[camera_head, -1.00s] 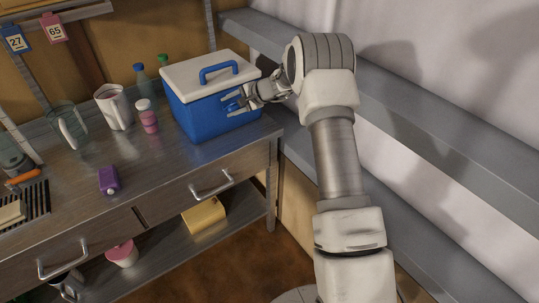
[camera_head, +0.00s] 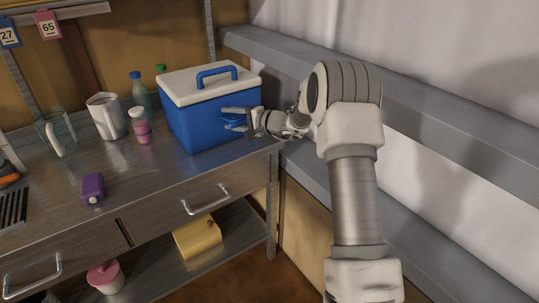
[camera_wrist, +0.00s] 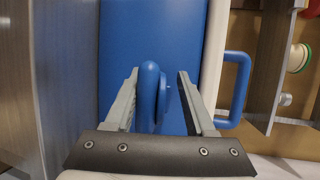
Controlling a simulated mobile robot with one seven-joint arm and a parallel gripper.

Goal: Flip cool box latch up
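The blue cool box (camera_head: 190,122) with a white lid (camera_head: 195,82) and blue handle (camera_head: 217,72) stands upright on the metal bench; the lid looks shut. My gripper (camera_head: 232,117) is at its front right side. In the wrist view, the blue latch (camera_wrist: 149,90) juts from the blue wall between the two spread fingers of my gripper (camera_wrist: 158,76). The latch is nearer the left finger, and I cannot tell whether it touches. The right finger stands apart from it. The handle also shows at the right in the wrist view (camera_wrist: 240,90).
A purple bottle (camera_head: 93,187) lies nearer the bench front. Grey rails (camera_head: 430,125) run along the white wall behind my arm.

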